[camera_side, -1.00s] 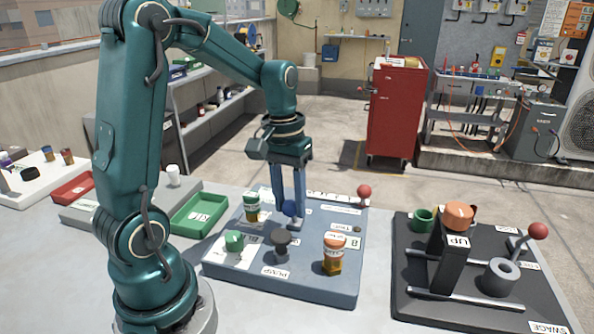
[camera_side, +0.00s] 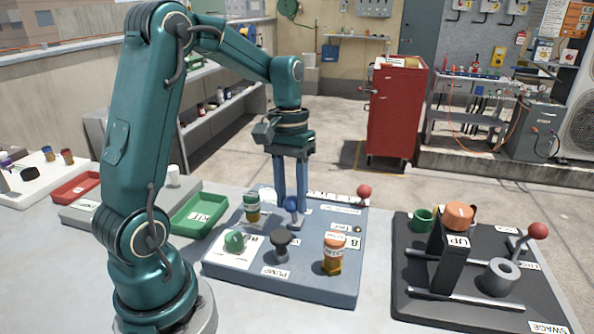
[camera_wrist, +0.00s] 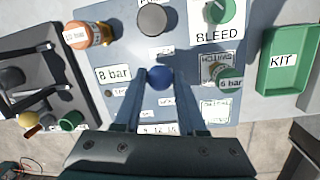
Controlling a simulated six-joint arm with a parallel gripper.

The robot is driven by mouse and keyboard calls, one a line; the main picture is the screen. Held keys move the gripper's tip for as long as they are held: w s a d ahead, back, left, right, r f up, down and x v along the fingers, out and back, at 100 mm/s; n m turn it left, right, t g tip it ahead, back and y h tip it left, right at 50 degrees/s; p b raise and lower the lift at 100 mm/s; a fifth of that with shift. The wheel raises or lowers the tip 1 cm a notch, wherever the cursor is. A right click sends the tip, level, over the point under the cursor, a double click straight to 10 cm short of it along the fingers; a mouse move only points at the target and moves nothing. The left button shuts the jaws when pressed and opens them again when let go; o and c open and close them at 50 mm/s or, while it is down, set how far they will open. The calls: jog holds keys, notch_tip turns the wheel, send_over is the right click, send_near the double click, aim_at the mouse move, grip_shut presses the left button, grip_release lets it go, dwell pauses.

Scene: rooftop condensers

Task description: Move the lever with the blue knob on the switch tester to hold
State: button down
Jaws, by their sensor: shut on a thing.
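The switch tester (camera_side: 325,284) is a blue-grey panel on the table, with labels, knobs and canister-like parts on top. The blue knob (camera_side: 291,203) of its lever stands near the panel's middle. It also shows in the wrist view (camera_wrist: 160,77), between the fingertips. My gripper (camera_side: 291,208) points down with its two fingers shut on the blue knob, one finger on each side. The fingertips also show in the wrist view (camera_wrist: 161,75). The lever's stem and slot are mostly hidden under the knob, and the small position labels near it are too blurred to read.
On the panel, a black PUMP knob (camera_side: 281,244), a green BLEED knob (camera_side: 235,240), an orange-capped canister (camera_side: 333,254) and a green-capped one (camera_side: 252,207) stand close by. A red-balled lever (camera_side: 364,192) is at the back. A dark swage fixture (camera_side: 425,303) is right; a green KIT tray (camera_side: 200,215) left.

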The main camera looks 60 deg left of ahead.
jog(key=shift+w+a+r+g+h, duration=0.15)
jog(key=shift+w+a+g+h, duration=1.05)
jog(key=shift+g+h, duration=0.3)
jog(key=shift+c, duration=2.4)
grip_release()
jog(key=shift+s+d, duration=0.1)
